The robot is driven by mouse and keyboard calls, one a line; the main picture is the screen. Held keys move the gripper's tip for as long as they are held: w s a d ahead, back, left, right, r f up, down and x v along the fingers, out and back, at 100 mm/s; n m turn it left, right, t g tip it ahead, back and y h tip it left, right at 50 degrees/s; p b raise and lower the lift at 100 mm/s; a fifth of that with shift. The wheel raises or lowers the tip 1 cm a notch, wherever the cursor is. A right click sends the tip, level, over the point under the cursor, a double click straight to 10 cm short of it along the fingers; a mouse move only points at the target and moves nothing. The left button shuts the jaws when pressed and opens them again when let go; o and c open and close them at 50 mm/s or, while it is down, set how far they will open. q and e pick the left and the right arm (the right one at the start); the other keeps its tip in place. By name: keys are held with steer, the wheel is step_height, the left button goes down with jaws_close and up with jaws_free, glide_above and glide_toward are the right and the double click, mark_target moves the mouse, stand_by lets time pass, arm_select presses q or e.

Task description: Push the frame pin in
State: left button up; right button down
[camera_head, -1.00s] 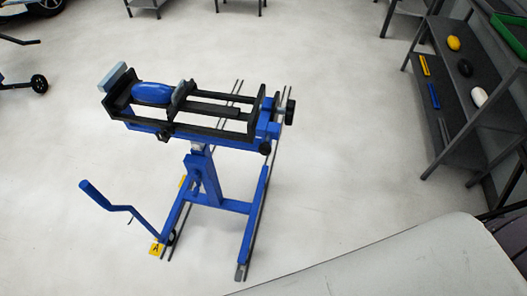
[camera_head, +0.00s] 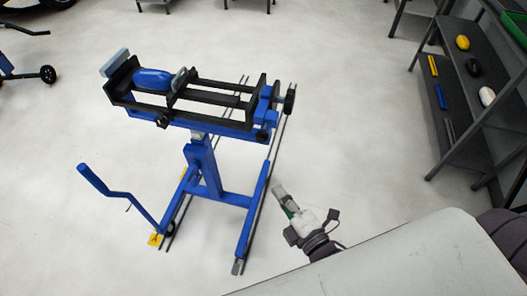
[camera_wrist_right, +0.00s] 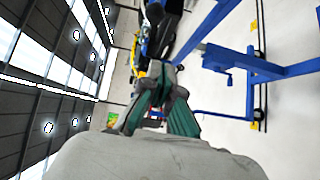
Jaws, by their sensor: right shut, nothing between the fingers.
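A blue stand (camera_head: 205,170) carries a black clamp frame (camera_head: 215,86) on its top. A black knob (camera_head: 290,98) sits at the frame's right end, and a small dark round part (camera_head: 262,136) shows below it. I cannot tell which part is the frame pin. My right gripper (camera_head: 279,190) is shut and empty, in front of the stand's right foot in the picture, well below the frame. Its closed fingers also show in the right wrist view (camera_wrist_right: 168,75), with the blue stand beyond them. My left gripper is not in view.
A blue oval piece (camera_head: 153,79) lies in the frame's left part. A blue crank handle (camera_head: 95,178) sticks out at lower left. A dark shelf (camera_head: 455,115) with several small items stands at right. Pale floor around the stand is clear.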

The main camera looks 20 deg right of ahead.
steer(key=r, duration=0.2)
steer(key=p, duration=0.3)
glide_toward(267, 139)
steer(key=w+a, duration=0.5)
steer(key=a, duration=0.1)
steer(key=shift+w+d+f+p, duration=0.2)
steer(key=shift+w+d+f, duration=0.15)
steer(key=shift+w+d, duration=0.25)
steer(key=shift+w+d+f+p, duration=0.15)
steer(key=shift+w+d+f, duration=0.15)
steer(key=shift+w+d, duration=0.3)
steer(key=shift+a, duration=0.1)
steer(key=w+d, duration=0.2)
steer(key=shift+w+r, duration=0.1)
steer(key=shift+w, duration=0.15)
steer(key=shift+s+a+r, duration=0.1)
